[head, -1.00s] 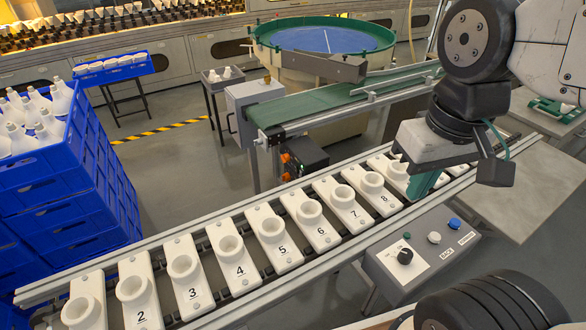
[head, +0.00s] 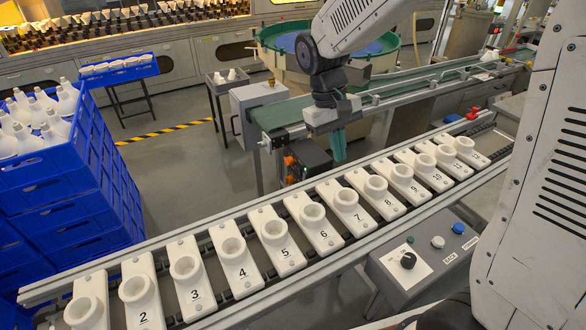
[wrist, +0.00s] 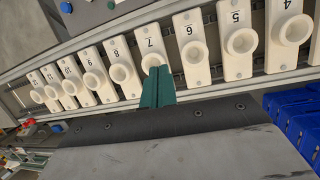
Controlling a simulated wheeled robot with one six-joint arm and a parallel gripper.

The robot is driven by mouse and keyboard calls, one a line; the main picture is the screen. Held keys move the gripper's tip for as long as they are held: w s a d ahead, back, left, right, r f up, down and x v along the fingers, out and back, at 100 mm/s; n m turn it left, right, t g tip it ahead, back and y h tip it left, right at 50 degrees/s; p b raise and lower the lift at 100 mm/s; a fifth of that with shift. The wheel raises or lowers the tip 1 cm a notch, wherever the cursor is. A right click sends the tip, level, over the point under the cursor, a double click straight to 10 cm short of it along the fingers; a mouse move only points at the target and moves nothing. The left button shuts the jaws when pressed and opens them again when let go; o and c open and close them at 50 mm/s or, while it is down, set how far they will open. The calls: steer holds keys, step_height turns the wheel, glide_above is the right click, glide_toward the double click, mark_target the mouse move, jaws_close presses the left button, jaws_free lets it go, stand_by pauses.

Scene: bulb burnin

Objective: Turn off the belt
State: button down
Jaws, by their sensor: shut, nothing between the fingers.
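A green belt (head: 290,131) runs from the back right to a near end beside a grey cabinet (head: 262,95). In front of it, a rail line (head: 235,298) carries white numbered holders (head: 240,265). A grey control box (head: 425,262) in front of the rail has a black knob (head: 408,260), a green lamp, a white button (head: 438,242) and a blue button (head: 458,228). My gripper (head: 338,152) points down near the belt's near end, its teal fingers shut and empty. In the wrist view, the fingers (wrist: 157,90) overlap holder 7 in the picture; contact cannot be told.
A dark box with orange connectors (head: 308,160) sits below the belt end. A red part (head: 472,114) and a blue part (head: 452,118) are at the rail's far right. Stacked blue crates (head: 70,200) with white bottles stand left.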

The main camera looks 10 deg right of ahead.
mark_target(299, 171)
steer(key=w+a+f+t+h, duration=0.1)
steer(key=w+a+f, duration=0.2)
steer(key=w+f, duration=0.6)
steer(key=w+a+f+n+h, duration=0.1)
steer(key=w+a+f, duration=0.2)
steer(key=w+f, duration=0.65)
steer(key=w+a+f+t+h, duration=0.1)
steer(key=w+a+f, duration=0.2)
steer(key=w+f, duration=0.6)
steer(key=w, duration=0.2)
steer(key=w+t, duration=0.1)
steer(key=w, duration=0.1)
steer(key=w+r+t, duration=0.1)
steer(key=shift+w+a, duration=0.25)
steer(key=shift+w, duration=0.15)
steer(key=w+d+f, duration=0.2)
steer(key=d+f, duration=0.6)
steer(key=shift+f, duration=0.3)
